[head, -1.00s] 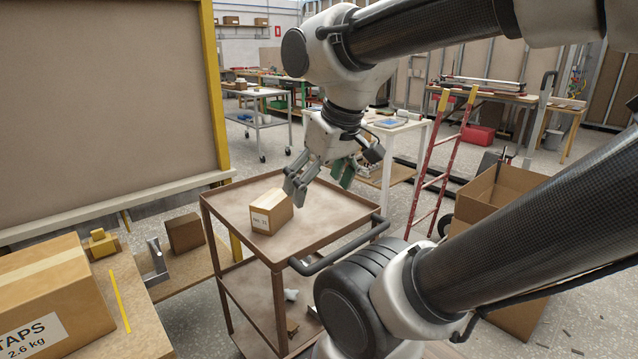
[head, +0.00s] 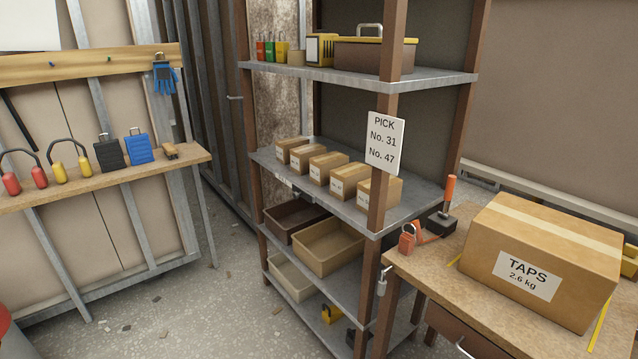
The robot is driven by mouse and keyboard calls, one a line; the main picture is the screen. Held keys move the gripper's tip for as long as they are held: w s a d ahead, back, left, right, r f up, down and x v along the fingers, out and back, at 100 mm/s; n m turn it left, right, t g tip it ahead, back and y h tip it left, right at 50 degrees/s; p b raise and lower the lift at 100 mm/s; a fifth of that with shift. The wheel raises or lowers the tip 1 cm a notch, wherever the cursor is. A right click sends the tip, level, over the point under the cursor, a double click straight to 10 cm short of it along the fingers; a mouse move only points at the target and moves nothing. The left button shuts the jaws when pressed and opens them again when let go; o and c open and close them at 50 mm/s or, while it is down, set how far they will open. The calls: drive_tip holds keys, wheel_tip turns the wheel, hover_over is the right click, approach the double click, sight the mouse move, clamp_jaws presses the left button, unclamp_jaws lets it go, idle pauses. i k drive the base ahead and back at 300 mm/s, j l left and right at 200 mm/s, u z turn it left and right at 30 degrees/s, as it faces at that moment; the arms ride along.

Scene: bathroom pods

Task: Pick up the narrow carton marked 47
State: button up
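Several small narrow cartons stand in a row on the middle shelf of a metal rack (head: 415,202). The far-left one (head: 288,152) is at the back end of the row. The near-right carton (head: 364,192) is partly hidden behind the rack's front post. White labels show on their fronts, but the numbers are too small to read, so I cannot tell which is marked 47. A white sign (head: 384,143) on the post reads "PICK No. 31 No. 47". My gripper is not in view now.
Empty bins (head: 328,246) are on the shelf below. A bench with ear defenders (head: 65,165) stands left.

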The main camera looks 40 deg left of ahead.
sight(344, 179)
drive_tip(key=u, duration=1.5)
drive_tip(key=i+j, duration=1.05)
drive_tip(key=j, duration=0.2)
drive_tip(key=i, duration=0.2)
